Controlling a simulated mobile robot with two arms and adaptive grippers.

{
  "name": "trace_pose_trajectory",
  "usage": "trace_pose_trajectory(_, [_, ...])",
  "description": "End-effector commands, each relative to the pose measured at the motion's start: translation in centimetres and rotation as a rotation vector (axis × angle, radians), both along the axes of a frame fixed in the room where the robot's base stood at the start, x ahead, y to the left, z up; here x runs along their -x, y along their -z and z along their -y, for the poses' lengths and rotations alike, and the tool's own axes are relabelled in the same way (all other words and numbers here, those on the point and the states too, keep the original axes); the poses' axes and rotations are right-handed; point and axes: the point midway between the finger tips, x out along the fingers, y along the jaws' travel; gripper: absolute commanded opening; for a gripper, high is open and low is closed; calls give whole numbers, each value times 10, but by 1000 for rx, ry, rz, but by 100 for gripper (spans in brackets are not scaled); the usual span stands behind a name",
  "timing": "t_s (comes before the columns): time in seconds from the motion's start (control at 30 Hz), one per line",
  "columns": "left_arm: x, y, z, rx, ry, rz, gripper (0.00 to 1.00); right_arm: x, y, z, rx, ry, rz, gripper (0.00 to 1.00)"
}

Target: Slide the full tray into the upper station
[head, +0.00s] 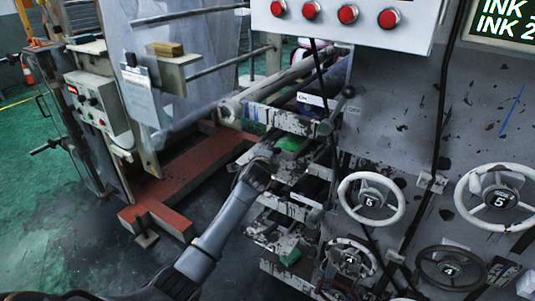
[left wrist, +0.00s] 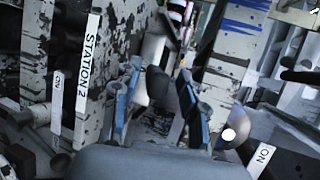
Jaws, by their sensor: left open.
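My left arm reaches in from the bottom of the head view, and its end (head: 255,175) is at the left side of a stack of ink-stained stations. The upper station (head: 290,115) has a white ON label, with a green part (head: 290,144) below it. In the left wrist view my left gripper (left wrist: 160,88) is open, its two blue-edged fingers spread. A dark rounded part shows between or behind the fingers; I cannot tell whether they touch it. I cannot make out a full tray clearly in either view. My right gripper is not in view.
A STATION 2 label (left wrist: 88,65) is on a white panel left of the fingers. Handwheels (head: 371,199) project from the machine's grey side panel at right. A red floor frame (head: 185,180) lies left of the stack. A red-button box (head: 345,22) hangs above.

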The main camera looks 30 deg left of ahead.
Motion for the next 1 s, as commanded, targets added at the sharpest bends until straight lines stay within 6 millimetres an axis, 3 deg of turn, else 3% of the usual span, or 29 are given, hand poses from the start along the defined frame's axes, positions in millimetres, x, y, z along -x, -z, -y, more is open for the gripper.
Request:
trace_pose_trajectory(0.27, [20,-7,7,-1,2,3,43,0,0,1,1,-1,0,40])
trace_pose_trajectory(0.7, [87,-30,30,-1,1,4,43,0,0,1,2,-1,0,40])
trace_pose_trajectory(1.0, [107,-38,37,0,1,4,43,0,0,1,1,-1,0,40])
